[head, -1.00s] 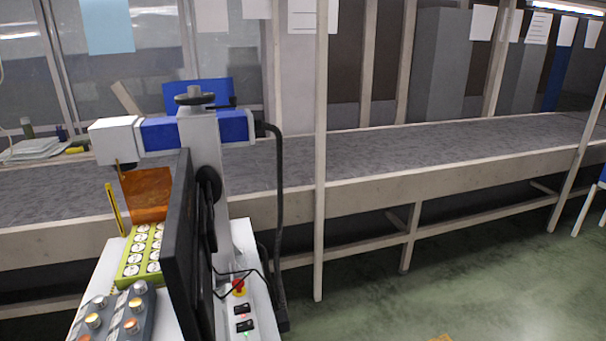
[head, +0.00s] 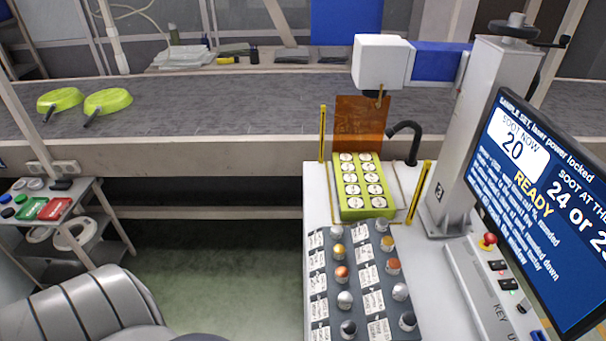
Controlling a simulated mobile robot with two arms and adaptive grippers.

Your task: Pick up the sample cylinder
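Several small cylinders with metallic tops in silver, gold, copper and dark tones stand in two dark grey racks (head: 361,285) on the white table of the machine. White paper labels lie beside them. I cannot tell which one is the sample cylinder. Behind the racks is a yellow-green tray (head: 378,213) with round white discs in two columns. Neither of my grippers is in view.
A monitor (head: 545,215) reading "SOOT NOW 20 READY" stands right of the racks. Two green pans (head: 108,102) lie on the conveyor (head: 240,110). A cart (head: 60,225) and grey padded seat (head: 90,308) are at left.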

